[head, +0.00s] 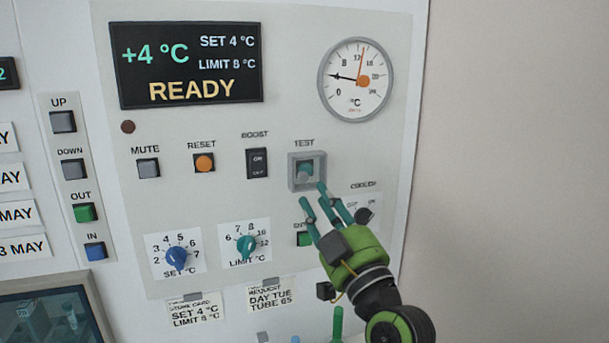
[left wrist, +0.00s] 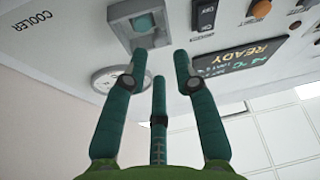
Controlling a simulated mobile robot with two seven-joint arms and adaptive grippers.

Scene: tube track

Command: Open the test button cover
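The test button cover (head: 307,171) is a square grey housing below the TEST label, with a teal button inside. Its lid looks clear or is hard to make out, so I cannot tell its position. The housing also shows at the top of the left wrist view (left wrist: 119,27). My left gripper (head: 326,200) has its green fingers spread, with nothing between them. Its fingertips are just below the housing, one close to its lower edge; I cannot tell whether it touches. In the left wrist view the open fingertips (left wrist: 160,63) point toward the housing. My right gripper is not recognisable.
The BOOST switch (head: 257,163) and orange RESET button (head: 204,163) are left of the housing. A round gauge (head: 356,79) is above right. A green button (head: 304,239) and the COOLER label lie beside my fingers. The wall right of the panel is bare.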

